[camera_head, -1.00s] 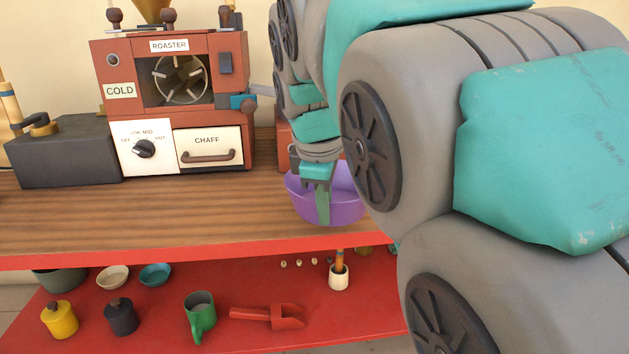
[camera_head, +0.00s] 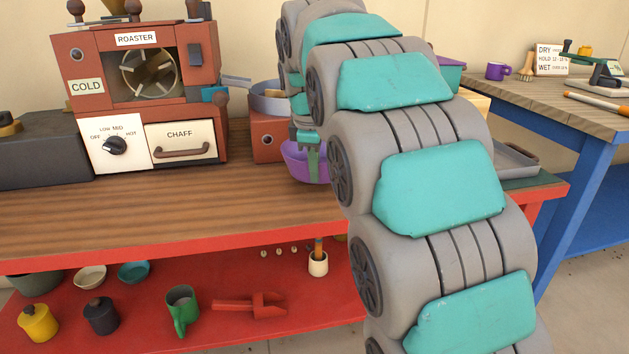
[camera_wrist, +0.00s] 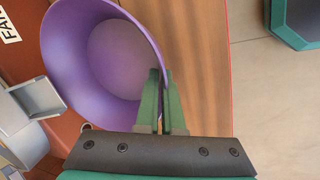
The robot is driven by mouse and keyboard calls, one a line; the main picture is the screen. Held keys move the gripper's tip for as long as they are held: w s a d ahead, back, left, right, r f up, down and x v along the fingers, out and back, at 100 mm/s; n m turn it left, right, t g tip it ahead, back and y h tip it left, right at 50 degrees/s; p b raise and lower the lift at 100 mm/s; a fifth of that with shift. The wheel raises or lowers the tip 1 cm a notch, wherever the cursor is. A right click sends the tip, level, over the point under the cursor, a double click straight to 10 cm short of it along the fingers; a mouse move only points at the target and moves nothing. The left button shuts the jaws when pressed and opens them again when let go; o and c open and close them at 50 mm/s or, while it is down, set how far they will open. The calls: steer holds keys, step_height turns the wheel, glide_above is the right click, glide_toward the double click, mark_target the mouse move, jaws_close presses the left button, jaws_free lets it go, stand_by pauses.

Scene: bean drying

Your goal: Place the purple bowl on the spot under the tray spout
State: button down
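The purple bowl (camera_head: 300,165) is at the worktop, in front of the red box under the round grey tray (camera_head: 268,98). My arm hides its right part. My gripper (camera_head: 311,160) is at its near rim. In the wrist view, the fingers (camera_wrist: 162,100) are closed on the rim of the bowl (camera_wrist: 105,55), one inside and one outside. The bowl looks empty. A grey metal spout (camera_wrist: 35,100) is left of the bowl there, close to its rim. I cannot tell whether the bowl touches the worktop.
The roaster (camera_head: 150,95) stands left of the red box (camera_head: 266,142). The wooden worktop (camera_head: 150,210) is clear in front. A red lower shelf (camera_head: 200,335) holds cups, bowls and a scoop. A blue table (camera_head: 570,150) is at the right.

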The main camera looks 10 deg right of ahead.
steer(key=shift+f, duration=1.45)
steer(key=shift+f, duration=0.2)
steer(key=c, duration=1.1)
jaws_free()
steer(key=shift+o, duration=0.2)
steer(key=v, duration=1.2)
steer(key=shift+r, duration=0.25)
steer(key=s+d+f+m+g, duration=0.1)
steer(key=s+f+m, duration=0.5)
steer(key=s+f, duration=0.7)
steer(key=s+d+f+m+g+y, duration=0.1)
steer(key=s+f+m+g, duration=0.3)
steer(key=s+f, duration=1)
steer(key=s+m, duration=0.3)
steer(key=s, duration=0.6)
steer(key=shift+s+f, duration=0.15)
steer(key=shift+s, duration=0.15)
